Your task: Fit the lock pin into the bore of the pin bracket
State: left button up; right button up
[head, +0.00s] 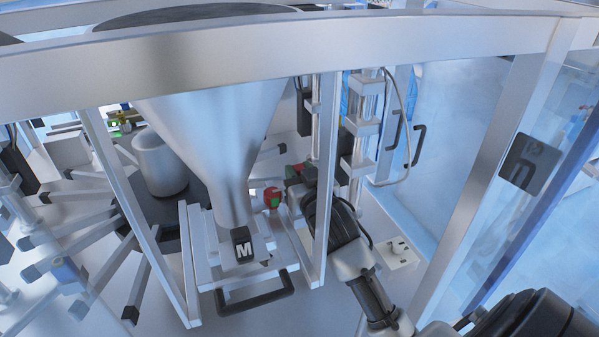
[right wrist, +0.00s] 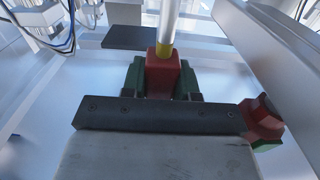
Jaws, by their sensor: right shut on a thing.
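My right gripper (head: 297,176) reaches in between the frame posts, right of the funnel's outlet. In the right wrist view its dark green fingers (right wrist: 163,82) are shut on the lock pin's red block (right wrist: 163,70). A yellow collar and a bright metal shaft (right wrist: 167,22) extend from the block toward the top of that view. In the head view only a small red part of the pin shows, and its shaft cannot be made out. I cannot pick out the pin bracket or its bore with certainty in either view. My left gripper is not in view.
A steel funnel (head: 215,130) ends above a drawer-like unit with a black handle (head: 255,296). A red and green knob (head: 272,198) is close to my right gripper; it also shows in the right wrist view (right wrist: 262,122). Frame posts (head: 327,150) stand close to my arm.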

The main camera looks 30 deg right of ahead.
jog(key=shift+f+b, duration=0.8)
jog(key=shift+f, duration=0.25)
jog(key=o, duration=1)
